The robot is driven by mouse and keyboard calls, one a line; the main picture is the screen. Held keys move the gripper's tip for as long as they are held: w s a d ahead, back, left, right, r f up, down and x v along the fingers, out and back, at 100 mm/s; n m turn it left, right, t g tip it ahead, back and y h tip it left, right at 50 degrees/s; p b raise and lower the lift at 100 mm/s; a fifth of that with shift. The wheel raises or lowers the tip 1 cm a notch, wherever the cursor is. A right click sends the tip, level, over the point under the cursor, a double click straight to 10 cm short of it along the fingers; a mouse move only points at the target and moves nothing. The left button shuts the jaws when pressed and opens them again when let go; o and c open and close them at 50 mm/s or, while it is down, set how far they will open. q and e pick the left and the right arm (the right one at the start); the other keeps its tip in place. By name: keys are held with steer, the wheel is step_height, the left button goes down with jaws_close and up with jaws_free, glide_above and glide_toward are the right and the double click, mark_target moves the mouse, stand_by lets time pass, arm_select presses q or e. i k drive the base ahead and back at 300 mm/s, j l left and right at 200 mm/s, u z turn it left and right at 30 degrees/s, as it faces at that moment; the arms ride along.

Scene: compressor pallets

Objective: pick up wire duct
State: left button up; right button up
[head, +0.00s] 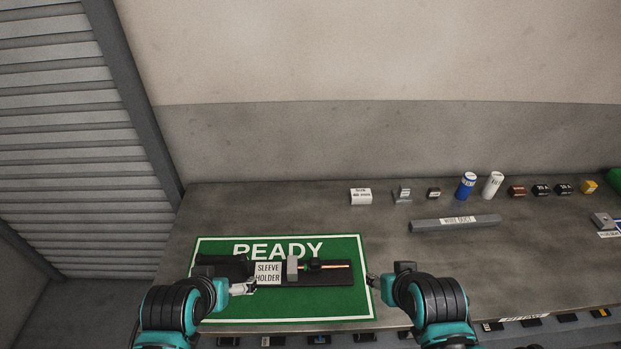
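The wire duct (428,226) is a long grey bar with a white label reading "WIRE DUCT". It lies flat on the workbench, right of the green mat, slightly tilted in the picture. My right gripper (372,281) is at the mat's right edge, left of and nearer than the duct, and apart from it. My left gripper (246,287) is over the mat, by the sleeve holder's label. The fingers of both grippers are small and partly hidden by my wrists, so their opening is unclear. Nothing is visibly held.
The green "READY" mat (215,310) carries a dark sleeve holder (338,280) with a slim tool on it. Behind the duct stand a white box (361,196), a blue can (466,186), a white cylinder (492,185) and several small blocks.

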mark_target(491, 220)
steer(key=i+l, duration=0.1)
steer(key=l, duration=1.65)
steer(key=i+l, duration=0.15)
steer(key=l, duration=0.75)
